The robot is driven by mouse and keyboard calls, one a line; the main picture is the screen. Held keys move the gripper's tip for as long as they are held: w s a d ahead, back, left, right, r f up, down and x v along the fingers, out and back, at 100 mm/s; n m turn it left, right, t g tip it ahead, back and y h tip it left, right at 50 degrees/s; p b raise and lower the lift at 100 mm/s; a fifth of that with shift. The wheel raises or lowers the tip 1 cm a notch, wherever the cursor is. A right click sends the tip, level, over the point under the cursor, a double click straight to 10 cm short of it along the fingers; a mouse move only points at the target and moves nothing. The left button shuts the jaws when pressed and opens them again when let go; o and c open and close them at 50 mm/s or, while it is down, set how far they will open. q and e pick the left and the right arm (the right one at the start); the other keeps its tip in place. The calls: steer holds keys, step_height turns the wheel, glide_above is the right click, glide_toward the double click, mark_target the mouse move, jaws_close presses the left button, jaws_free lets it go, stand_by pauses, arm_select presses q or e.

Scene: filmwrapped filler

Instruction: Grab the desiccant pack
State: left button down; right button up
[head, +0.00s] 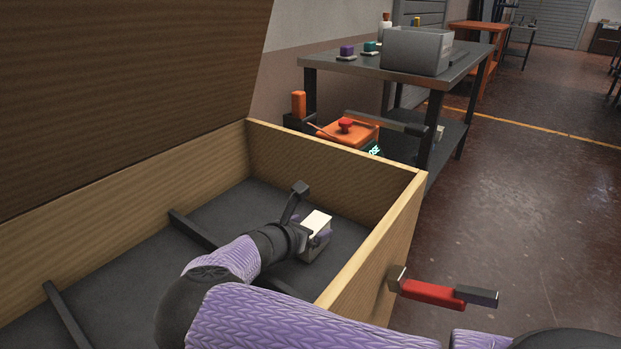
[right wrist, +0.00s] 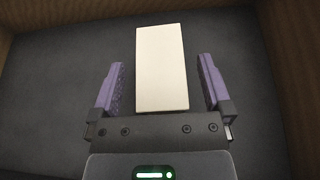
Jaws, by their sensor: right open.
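The desiccant pack (right wrist: 162,62) is a plain cream-white block on the dark floor of a wooden box. In the head view the pack (head: 316,221) shows near the box's right wall, partly hidden by my right gripper (head: 316,238). In the right wrist view my right gripper (right wrist: 160,84) is open, with one purple finger on each side of the pack's near part and a gap at both sides. The pack reaches beyond the fingertips. My left gripper is not in view.
The wooden box (head: 330,165) has high walls close to the right arm and a raised brown lid (head: 120,90). Dark ribs (head: 190,228) cross its floor. A red handle (head: 432,293) sticks out from the right wall. A metal table (head: 330,65) with a grey bin (head: 416,50) stands behind.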

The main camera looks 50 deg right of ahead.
jaws_close()
steer(key=shift+r, duration=0.15)
